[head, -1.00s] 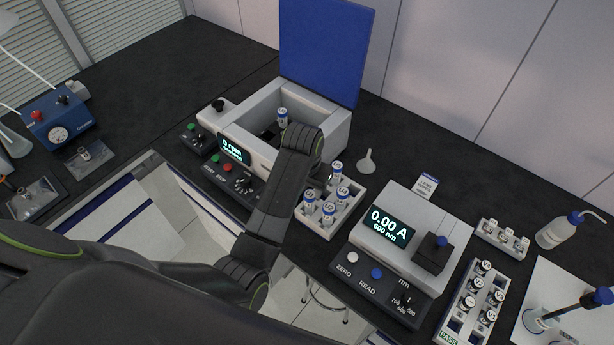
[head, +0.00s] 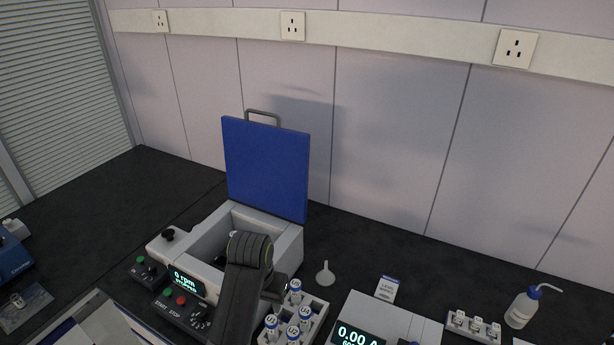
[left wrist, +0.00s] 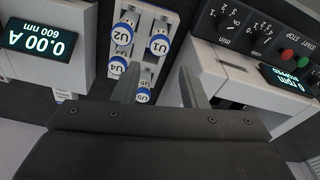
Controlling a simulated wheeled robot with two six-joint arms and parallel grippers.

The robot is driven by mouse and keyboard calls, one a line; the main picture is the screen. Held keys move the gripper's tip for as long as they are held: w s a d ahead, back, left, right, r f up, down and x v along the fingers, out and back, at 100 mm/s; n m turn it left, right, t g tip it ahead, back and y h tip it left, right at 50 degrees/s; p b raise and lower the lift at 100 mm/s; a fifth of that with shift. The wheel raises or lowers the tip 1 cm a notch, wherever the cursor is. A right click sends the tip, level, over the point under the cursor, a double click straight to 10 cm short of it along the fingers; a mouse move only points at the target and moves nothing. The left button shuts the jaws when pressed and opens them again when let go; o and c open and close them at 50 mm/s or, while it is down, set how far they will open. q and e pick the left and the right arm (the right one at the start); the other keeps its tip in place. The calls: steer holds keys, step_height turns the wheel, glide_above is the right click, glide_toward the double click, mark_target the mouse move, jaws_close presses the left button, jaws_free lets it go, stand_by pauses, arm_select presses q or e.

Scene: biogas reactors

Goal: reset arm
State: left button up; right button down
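My left arm comes up from the bottom in the head view, in front of the centrifuge (head: 287,240), whose blue lid (head: 265,170) stands open. My left gripper (left wrist: 160,78) shows in the left wrist view with its two fingers apart and nothing held between them. In the head view the gripper (head: 276,288) is mostly hidden behind the arm, between the centrifuge and the vial rack (head: 318,318). The rack holds several blue-capped vials (left wrist: 159,42), some with U labels. A small pale top (head: 234,234) shows inside the centrifuge beside my arm. My right gripper is not in view.
The photometer (head: 372,315), reading 0.00 A, stands right of the rack.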

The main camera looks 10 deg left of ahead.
arm_select(q)
steer(key=s+a+f+n, duration=0.1)
steer(key=s+a+f, duration=0.4)
steer(key=s+a, duration=0.15)
steer(key=s+a+n+t+y, duration=0.1)
steer(key=s+a, duration=0.3)
steer(key=s, duration=0.6)
steer(key=s+a+t+y, duration=0.1)
steer(key=s+a, duration=0.3)
steer(key=s, duration=0.7)
step_height(320, 180, down, 33)
steer(key=a+g+b, duration=0.1)
steer(key=a+b, duration=0.1)
steer(key=b, duration=0.6)
steer(key=s+f+b, duration=0.3)
steer(key=s+f, duration=0.4)
steer(key=f, duration=0.3)
steer(key=s+d+f+g+b, duration=0.1)
steer(key=s+f+b, duration=0.2)
steer(key=s+f, duration=0.5)
step_height(320, 180, down, 3)
steer(key=shift+d+r+h, duration=0.15)
steer(key=shift+h, duration=0.25)
